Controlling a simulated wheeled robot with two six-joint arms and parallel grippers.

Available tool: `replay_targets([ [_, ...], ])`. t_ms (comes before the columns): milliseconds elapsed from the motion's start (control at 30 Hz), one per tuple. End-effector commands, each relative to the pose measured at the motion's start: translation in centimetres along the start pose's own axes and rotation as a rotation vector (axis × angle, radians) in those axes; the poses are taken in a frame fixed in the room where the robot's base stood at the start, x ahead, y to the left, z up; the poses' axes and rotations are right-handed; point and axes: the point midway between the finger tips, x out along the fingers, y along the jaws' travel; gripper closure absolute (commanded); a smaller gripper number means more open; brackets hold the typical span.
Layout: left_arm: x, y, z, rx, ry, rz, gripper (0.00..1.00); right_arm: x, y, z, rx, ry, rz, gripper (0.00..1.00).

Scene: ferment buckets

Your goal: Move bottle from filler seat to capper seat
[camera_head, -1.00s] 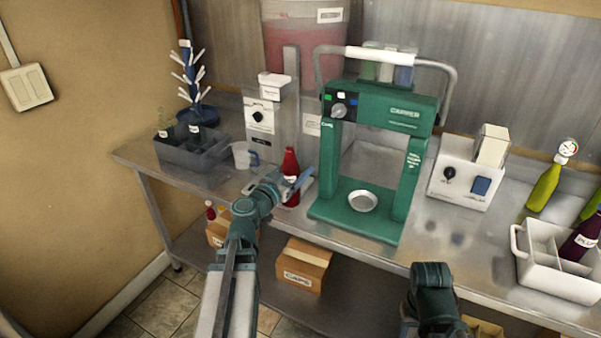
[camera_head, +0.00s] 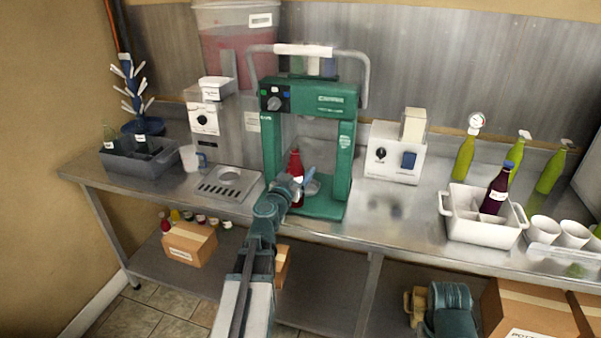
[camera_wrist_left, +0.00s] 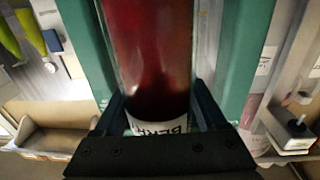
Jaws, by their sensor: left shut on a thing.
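My left gripper (camera_head: 299,186) is shut on a red-filled glass bottle (camera_head: 295,163), which looks upright. In the left wrist view the bottle (camera_wrist_left: 150,55) stands between the two fingers (camera_wrist_left: 160,112), with part of its white label showing low down. The bottle is at the front opening of the green capper (camera_head: 344,160), whose uprights flank it in the wrist view. The capper seat, a metal dish (camera_head: 313,187), is partly hidden behind my gripper. I cannot tell whether the bottle's base touches it. The filler (camera_head: 204,122) stands left, its seat (camera_head: 226,183) empty.
A measuring jug (camera_head: 189,158) and grey crate (camera_head: 135,160) stand left of the filler seat. A white control box (camera_head: 393,155) stands right of the capper. A white crate (camera_head: 480,228) holds a dark bottle. The steel bench (camera_head: 385,215) is clear between the capper and that crate.

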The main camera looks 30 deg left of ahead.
Motion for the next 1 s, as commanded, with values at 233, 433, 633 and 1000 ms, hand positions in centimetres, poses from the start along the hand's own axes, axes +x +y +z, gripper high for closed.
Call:
replay_targets([
  [233, 1.3, -0.1, 0.1, -0.001, 0.0, 0.001, 1.0, 0.1, 0.0, 0.0, 0.0, 0.0, 0.0, 0.5],
  [433, 3.2, -0.3, 0.2, -0.001, 0.0, 0.002, 1.0, 0.2, 0.0, 0.0, 0.0, 0.0, 0.0, 0.5],
  [633, 5.4, -0.4, 0.3, -0.001, 0.0, 0.002, 1.0, 0.3, 0.0, 0.0, 0.0, 0.0, 0.0, 0.5],
  [1000, 9.3, -0.7, 0.6, -0.001, 0.0, 0.002, 1.0, 0.6, -0.1, 0.0, 0.0, 0.0, 0.0, 0.5],
])
